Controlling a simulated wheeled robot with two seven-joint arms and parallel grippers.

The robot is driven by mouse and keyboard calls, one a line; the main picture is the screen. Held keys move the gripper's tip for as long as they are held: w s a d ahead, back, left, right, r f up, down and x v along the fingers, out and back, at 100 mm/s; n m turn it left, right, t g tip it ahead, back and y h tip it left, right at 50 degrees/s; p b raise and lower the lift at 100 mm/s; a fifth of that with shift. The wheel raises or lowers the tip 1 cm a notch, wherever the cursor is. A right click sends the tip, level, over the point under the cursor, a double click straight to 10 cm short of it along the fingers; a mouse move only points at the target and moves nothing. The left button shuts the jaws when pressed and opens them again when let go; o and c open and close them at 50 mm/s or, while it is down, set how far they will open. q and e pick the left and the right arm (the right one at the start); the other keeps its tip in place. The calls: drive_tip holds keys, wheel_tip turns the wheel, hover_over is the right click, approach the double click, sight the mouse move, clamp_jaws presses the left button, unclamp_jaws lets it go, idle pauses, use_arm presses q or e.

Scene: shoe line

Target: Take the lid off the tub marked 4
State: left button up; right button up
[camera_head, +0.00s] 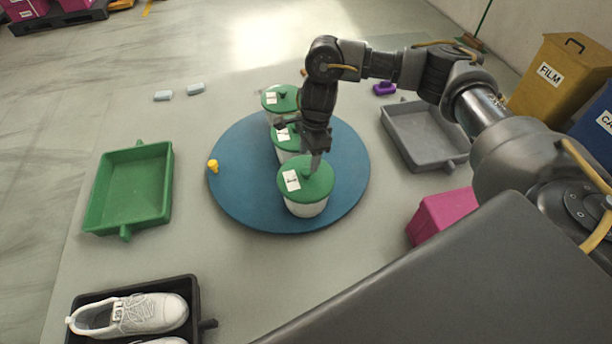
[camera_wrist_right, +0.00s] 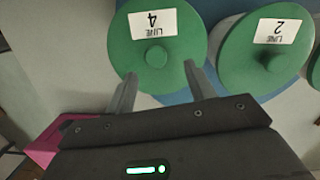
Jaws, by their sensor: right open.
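The tub marked 4 is the nearest tub on the blue turntable; its green lid (camera_head: 318,186) with a white label lies flat on the pale tub body (camera_head: 306,209). In the right wrist view the label reads "LINE 4" upside down, and a round green knob (camera_wrist_right: 156,56) stands at the lid's middle. My right gripper (camera_head: 315,165) is over this lid. In the right wrist view its two fingers (camera_wrist_right: 160,82) are open and apart, with tips over the lid's near edge and nothing between them. I cannot tell whether they touch the lid. My left gripper is not in view.
A tub marked 2 (camera_wrist_right: 268,56) stands beside tub 4, with a third lidded tub (camera_head: 280,98) behind. A yellow peg (camera_head: 213,166) is on the turntable (camera_head: 240,190). Green tray (camera_head: 130,190) left, grey tray (camera_head: 425,135) and magenta bin (camera_head: 440,215) right. Shoes sit in a black tray (camera_head: 195,300).

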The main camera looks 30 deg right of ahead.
sight(305, 171)
drive_tip(key=shift+s+a+f, duration=0.1)
drive_tip(key=shift+a+f, duration=0.05)
drive_tip(key=shift+f, duration=0.6)
drive_tip(key=shift+s+a+f, duration=0.1)
drive_tip(key=shift+a+f, duration=0.1)
drive_tip(key=shift+f, duration=0.6)
drive_tip(key=shift+a+f, duration=0.15)
drive_tip(key=shift+f, duration=0.6)
drive_tip(key=c, duration=1)
drive_tip(key=shift+c, duration=0.2)
drive_tip(key=shift+r, duration=0.1)
drive_tip(key=shift+r, duration=0.5)
drive_tip(key=r, duration=0.2)
drive_tip(key=shift+s+r, duration=0.2)
drive_tip(key=shift+r, duration=0.2)
drive_tip(key=s+a+r, duration=0.1)
drive_tip(key=s+r, duration=0.8)
drive_tip(key=s, duration=0.4)
drive_tip(key=shift+s+a+b, duration=0.2)
drive_tip(key=shift+a+b, duration=0.1)
drive_tip(key=shift+b, duration=0.1)
